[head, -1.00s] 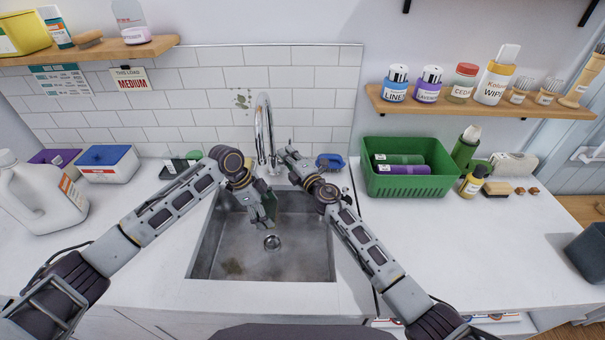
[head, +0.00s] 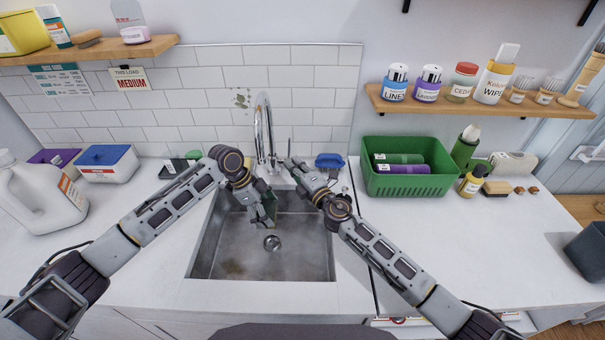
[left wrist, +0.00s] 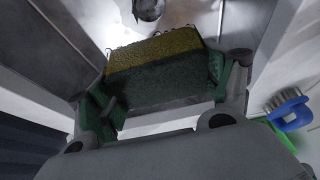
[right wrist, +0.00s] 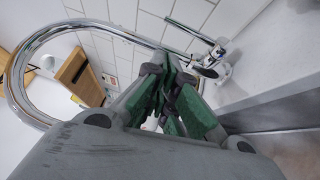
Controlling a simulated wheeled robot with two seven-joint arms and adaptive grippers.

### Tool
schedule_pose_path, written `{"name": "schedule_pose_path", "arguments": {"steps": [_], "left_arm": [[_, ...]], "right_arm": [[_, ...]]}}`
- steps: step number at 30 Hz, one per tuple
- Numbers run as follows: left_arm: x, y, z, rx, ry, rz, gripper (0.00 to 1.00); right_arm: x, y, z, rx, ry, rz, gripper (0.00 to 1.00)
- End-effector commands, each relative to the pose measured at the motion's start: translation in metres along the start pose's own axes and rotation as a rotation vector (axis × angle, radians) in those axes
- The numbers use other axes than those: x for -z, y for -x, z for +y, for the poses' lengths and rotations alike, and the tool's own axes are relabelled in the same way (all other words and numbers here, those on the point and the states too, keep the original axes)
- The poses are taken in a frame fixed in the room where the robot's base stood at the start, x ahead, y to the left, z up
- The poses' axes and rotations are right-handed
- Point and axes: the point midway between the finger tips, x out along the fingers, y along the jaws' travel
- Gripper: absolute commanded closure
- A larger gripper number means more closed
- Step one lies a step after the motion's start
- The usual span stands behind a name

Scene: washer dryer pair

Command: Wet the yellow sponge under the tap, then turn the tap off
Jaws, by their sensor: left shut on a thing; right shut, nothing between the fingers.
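The chrome tap (head: 263,125) arches over the back of the sink; its pipe also curves through the right wrist view (right wrist: 22,80). Its thin lever (right wrist: 190,31) shows beyond the right fingers and stands upright in the head view (head: 289,146). My left gripper (head: 264,215) is shut on the sponge (left wrist: 158,72), yellow on one side and dark green on the other, and holds it over the basin below the tap. I cannot make out a clear water stream. My right gripper (head: 293,166) is shut and empty, just right of the tap and apart from the lever.
The steel sink (head: 215,255) has a round drain (head: 272,243). A blue brush (head: 329,161) lies right of the tap; a green basket (head: 410,182) stands farther right. The front right counter is clear.

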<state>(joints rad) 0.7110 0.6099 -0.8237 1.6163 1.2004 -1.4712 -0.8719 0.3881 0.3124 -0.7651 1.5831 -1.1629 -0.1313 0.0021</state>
Motion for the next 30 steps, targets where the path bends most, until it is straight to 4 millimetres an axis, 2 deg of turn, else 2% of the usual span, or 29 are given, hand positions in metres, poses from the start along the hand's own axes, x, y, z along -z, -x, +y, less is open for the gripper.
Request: {"name": "schedule_pose_path", "arguments": {"steps": [9,15,30], "left_arm": [[0.0,0.0,0.0,0.0,0.0,0.0,0.4],[0.0,0.0,0.0,0.0,0.0,0.0,0.4],[0.0,0.0,0.0,0.0,0.0,0.0,0.4]], "right_arm": [[0.0,0.033,0.003,0.001,0.0,0.001,1.0],[0.0,0.045,0.004,0.001,0.001,0.0,1.0],[0.0,0.049,0.006,0.0,0.0,0.001,1.0]]}}
